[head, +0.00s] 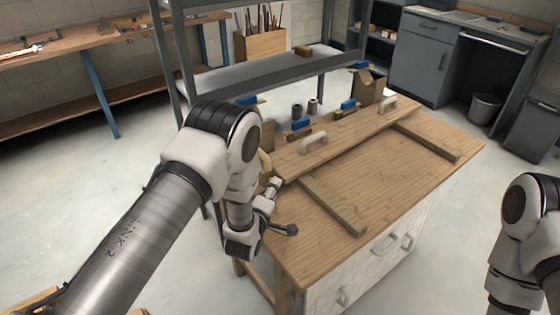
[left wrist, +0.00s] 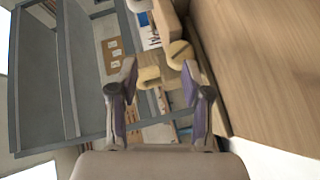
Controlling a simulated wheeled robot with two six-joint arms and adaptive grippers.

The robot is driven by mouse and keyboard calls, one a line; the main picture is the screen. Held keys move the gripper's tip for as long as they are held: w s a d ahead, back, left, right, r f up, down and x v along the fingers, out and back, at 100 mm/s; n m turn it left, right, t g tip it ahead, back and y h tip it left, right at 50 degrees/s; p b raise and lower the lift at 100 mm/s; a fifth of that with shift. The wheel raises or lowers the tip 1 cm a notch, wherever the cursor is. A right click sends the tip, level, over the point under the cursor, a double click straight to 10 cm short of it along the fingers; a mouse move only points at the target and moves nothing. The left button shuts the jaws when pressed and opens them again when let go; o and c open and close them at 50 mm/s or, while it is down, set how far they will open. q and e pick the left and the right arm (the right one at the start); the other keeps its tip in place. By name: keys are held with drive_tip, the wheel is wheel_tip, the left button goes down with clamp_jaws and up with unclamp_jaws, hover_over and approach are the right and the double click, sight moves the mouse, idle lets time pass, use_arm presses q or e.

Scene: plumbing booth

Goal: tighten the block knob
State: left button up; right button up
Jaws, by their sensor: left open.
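My left gripper (head: 282,207) is at the near left corner of the wooden bench in the head view. In the left wrist view its two fingers (left wrist: 160,82) stand apart, with nothing between the tips that I can see held. A cream, rounded knob-like piece with a dark slot (left wrist: 180,52) lies just beyond the fingertips, beside the bench edge. A second cream piece (left wrist: 149,76) shows between the fingers; I cannot tell which one is the block knob. In the head view a yellowish part (head: 265,162) shows behind my left wrist, mostly hidden. My right gripper is out of view.
The wooden bench (head: 390,175) carries a raised plank with white handles (head: 314,141) and wooden strips. Blue-handled tools (head: 300,124) and dark cylinders (head: 297,111) stand along its far edge. A grey metal shelf (head: 280,68) rises behind. The bench's near right surface is clear.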

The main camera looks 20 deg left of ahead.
use_arm(q)
drive_tip(key=shift+s+a+f+g+y+p, duration=0.15)
drive_tip(key=shift+s+a+f+g+p, duration=0.15)
drive_tip(key=shift+s, duration=0.2)
drive_tip(key=shift+s+a+f+g+y+p, duration=0.1)
drive_tip(key=shift+s+a+f+y+p, duration=0.1)
drive_tip(key=shift+s+a+f, duration=0.2)
drive_tip(key=x, duration=0.6)
drive_tip(key=shift+w+f, duration=0.15)
drive_tip(key=shift+w, duration=0.5)
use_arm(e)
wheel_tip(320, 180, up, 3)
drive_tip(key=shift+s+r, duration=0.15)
use_arm(q)
drive_tip(key=shift+f, duration=0.1)
drive_tip(key=c, duration=0.9)
drive_tip(key=shift+o, duration=0.2)
